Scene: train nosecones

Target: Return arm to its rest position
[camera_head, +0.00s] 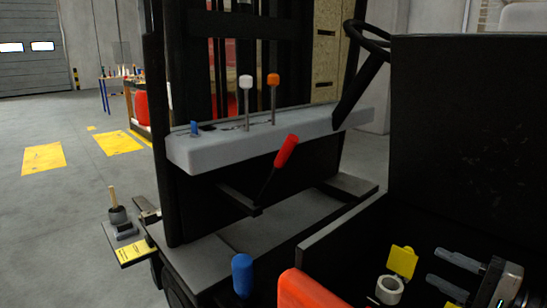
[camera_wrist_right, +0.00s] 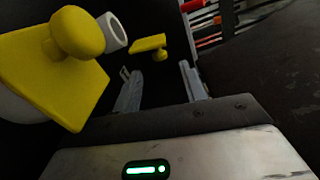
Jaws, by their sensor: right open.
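My right gripper (camera_head: 437,266) is at the lower right of the head view, over the dark area of the forklift. Its two grey fingers are apart with nothing between them; they also show in the right wrist view (camera_wrist_right: 157,72). A yellow plate (camera_head: 402,260) and a white ring (camera_head: 389,289) lie left of the fingertips, apart from them. In the wrist view, a large yellow piece with a round knob (camera_wrist_right: 78,32) is close on the left. A smaller yellow piece (camera_wrist_right: 148,43) is beyond the fingers. My left gripper is not in view.
A forklift surrounds the gripper: a black panel (camera_head: 465,130), a steering wheel (camera_head: 368,36), a grey console (camera_head: 250,138) with levers, a red-handled lever (camera_head: 286,151) and a blue knob (camera_head: 242,273). Open floor (camera_head: 60,205) with yellow markings is at left.

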